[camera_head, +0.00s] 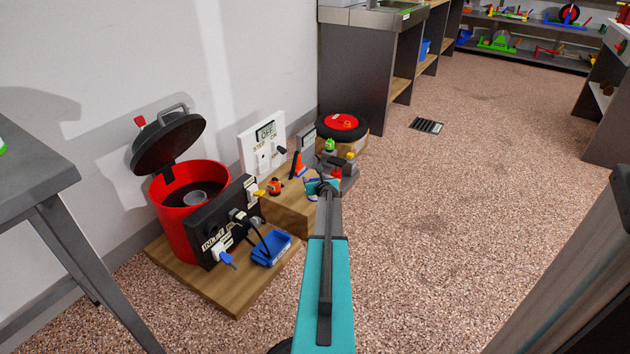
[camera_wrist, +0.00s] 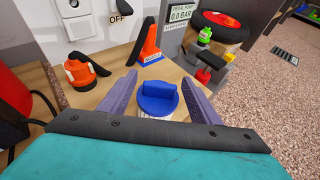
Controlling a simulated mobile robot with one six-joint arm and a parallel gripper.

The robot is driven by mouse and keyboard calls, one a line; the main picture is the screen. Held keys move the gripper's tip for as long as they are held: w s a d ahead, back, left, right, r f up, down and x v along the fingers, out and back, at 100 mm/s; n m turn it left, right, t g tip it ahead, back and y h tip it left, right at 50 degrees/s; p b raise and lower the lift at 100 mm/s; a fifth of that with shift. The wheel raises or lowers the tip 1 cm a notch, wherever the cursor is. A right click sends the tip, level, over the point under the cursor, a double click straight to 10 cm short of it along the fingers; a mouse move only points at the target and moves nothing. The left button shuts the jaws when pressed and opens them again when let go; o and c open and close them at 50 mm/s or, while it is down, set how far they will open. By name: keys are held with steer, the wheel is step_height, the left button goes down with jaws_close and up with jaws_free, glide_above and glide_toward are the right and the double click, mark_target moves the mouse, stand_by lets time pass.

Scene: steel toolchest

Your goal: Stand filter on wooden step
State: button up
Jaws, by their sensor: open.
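A round blue cap with a raised grip bar, which looks like the filter (camera_wrist: 157,104), shows in the wrist view with a pale body partly visible beneath it. It appears upright on or just above the wooden step (camera_wrist: 88,98); its base is hidden, so contact is unclear. My gripper (camera_wrist: 159,77) is open, with one purple finger on each side of the blue cap and visible gaps beside it. In the head view my gripper (camera_head: 323,187) is over the right part of the wooden step (camera_head: 287,214), and my arm hides much of that area.
On the step stand an orange lidded pot (camera_head: 274,187) and an orange nozzle (camera_head: 298,165). A grey pump with a green knob (camera_head: 330,146) stands just right. Left are a red open-lidded canister (camera_head: 176,222), a black panel (camera_head: 215,237) and a blue tray (camera_head: 271,250). The floor to the right is clear.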

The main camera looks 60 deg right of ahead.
steer(key=shift+r, duration=0.15)
steer(key=shift+a+r, duration=0.1)
steer(key=p+v, duration=0.3)
steer(key=v, duration=0.9)
stand_by(1.0)
steer(key=shift+s, duration=0.1)
